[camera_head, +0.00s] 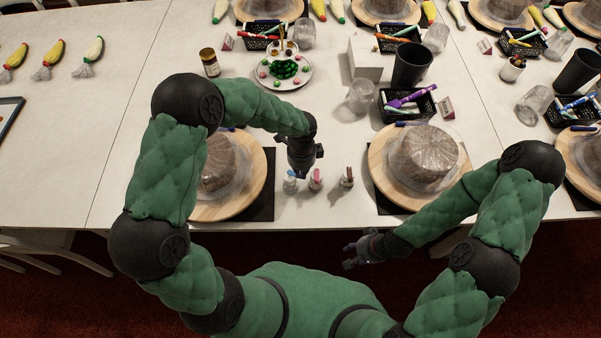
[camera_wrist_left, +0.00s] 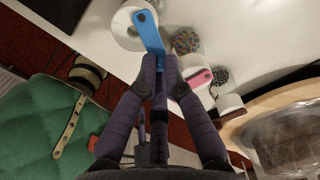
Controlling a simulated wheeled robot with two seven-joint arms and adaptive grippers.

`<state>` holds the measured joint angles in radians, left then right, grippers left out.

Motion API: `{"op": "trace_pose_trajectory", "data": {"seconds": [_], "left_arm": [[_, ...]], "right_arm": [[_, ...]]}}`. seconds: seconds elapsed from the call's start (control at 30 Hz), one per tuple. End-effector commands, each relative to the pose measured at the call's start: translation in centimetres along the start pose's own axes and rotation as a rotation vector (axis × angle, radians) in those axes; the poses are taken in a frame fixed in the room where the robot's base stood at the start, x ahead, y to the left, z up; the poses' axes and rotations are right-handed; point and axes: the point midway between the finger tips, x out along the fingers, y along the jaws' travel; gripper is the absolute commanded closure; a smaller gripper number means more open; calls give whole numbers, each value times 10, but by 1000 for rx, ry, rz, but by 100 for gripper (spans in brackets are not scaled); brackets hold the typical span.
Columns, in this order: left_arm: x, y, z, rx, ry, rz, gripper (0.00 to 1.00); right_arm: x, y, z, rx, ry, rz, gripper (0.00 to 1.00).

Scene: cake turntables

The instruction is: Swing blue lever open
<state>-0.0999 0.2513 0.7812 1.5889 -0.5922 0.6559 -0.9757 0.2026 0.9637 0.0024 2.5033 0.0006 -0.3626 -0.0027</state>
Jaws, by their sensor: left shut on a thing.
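The blue lever (camera_wrist_left: 149,32) rises from a small white-lidded jar (camera_wrist_left: 124,28); its near end lies between my left fingertips in the left wrist view. In the head view this jar (camera_head: 290,184) stands at the table's front, left of two similar ones. My left gripper (camera_wrist_left: 160,68) is shut on the blue lever; in the head view the gripper (camera_head: 301,172) is just above the jars. The fingers hide the lever's near end. My right gripper (camera_head: 354,254) is off the table's front edge, empty, with its fingers apart.
A pink-lever jar (camera_head: 316,180) and a darker-lever jar (camera_head: 347,178) stand close on the right. Cakes on wooden turntables (camera_head: 250,196) (camera_head: 379,180) flank the jars. A clear cup (camera_head: 360,97) and a decorated plate (camera_head: 283,86) stand behind.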

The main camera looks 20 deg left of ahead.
Motion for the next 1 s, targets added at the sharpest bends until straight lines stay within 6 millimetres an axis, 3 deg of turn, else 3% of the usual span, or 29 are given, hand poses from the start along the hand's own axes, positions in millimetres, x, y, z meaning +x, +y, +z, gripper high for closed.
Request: {"op": "trace_pose_trajectory", "data": {"seconds": [0.6,1.0], "left_arm": [[1,-25,3,-548,6,-1,100],[0,-33,8,-753,8,1,100]], "right_arm": [[18,6,-1,0,0,0,60],[23,8,-1,0,0,0,60]]}}
